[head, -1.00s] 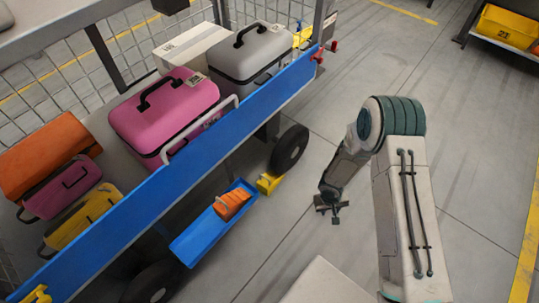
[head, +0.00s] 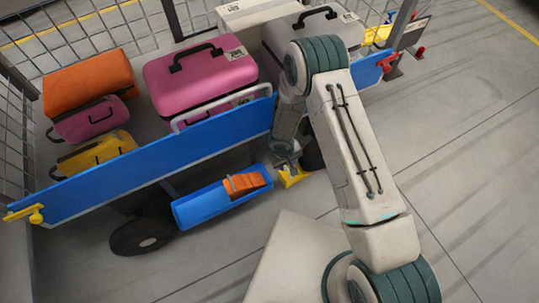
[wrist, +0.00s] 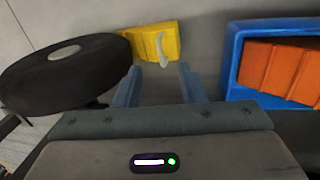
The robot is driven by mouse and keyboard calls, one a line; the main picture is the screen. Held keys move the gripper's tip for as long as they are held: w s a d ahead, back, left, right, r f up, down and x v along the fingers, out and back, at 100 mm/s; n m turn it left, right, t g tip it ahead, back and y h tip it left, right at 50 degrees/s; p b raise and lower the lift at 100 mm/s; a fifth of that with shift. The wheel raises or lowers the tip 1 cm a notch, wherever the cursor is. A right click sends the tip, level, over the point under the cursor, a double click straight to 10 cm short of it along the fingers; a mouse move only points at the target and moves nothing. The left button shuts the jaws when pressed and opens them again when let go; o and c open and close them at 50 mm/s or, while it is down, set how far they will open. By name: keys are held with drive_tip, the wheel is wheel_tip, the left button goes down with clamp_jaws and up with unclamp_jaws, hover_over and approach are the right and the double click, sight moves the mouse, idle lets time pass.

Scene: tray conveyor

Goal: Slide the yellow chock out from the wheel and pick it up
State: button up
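The yellow chock (head: 292,178) lies on the floor against the dark cart wheel (head: 312,154), which my arm partly hides in the head view. In the wrist view the yellow chock (wrist: 143,40), with a pale curved handle on it, lies just beyond my fingertips. The wheel (wrist: 65,70) is at its left. My gripper (wrist: 158,72) is open and empty, its two blue-grey fingers apart with the chock ahead of the gap. In the head view my gripper (head: 286,163) is just above and behind the chock; contact cannot be told.
A blue bin (head: 200,210) holding orange blocks (head: 243,184) is left of the chock; in the wrist view this bin (wrist: 235,45) is close to the right finger. The cart's blue side rail (head: 150,153) is above, with several cases behind it. Floor at the right is clear.

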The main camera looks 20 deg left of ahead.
sight(289, 178)
drive_tip(key=shift+w+a, duration=0.1)
drive_tip(key=shift+w, duration=0.05)
drive_tip(key=o, duration=1)
drive_tip(key=shift+s+a, duration=0.2)
drive_tip(key=shift+c, duration=0.2)
drive_tip(key=f+b, duration=0.1)
drive_tip(key=f, duration=0.3)
drive_tip(key=w+d+f+b, duration=0.1)
drive_tip(key=f+b, duration=0.1)
drive_tip(key=f, duration=0.3)
drive_tip(key=f+b, duration=0.2)
drive_tip(key=f, duration=0.2)
drive_tip(key=shift+w+d+f, duration=0.35)
drive_tip(key=shift+w+d, duration=0.05)
drive_tip(key=c, duration=1.5)
drive_tip(key=shift+s+b, duration=0.1)
drive_tip(key=shift+b, duration=0.2)
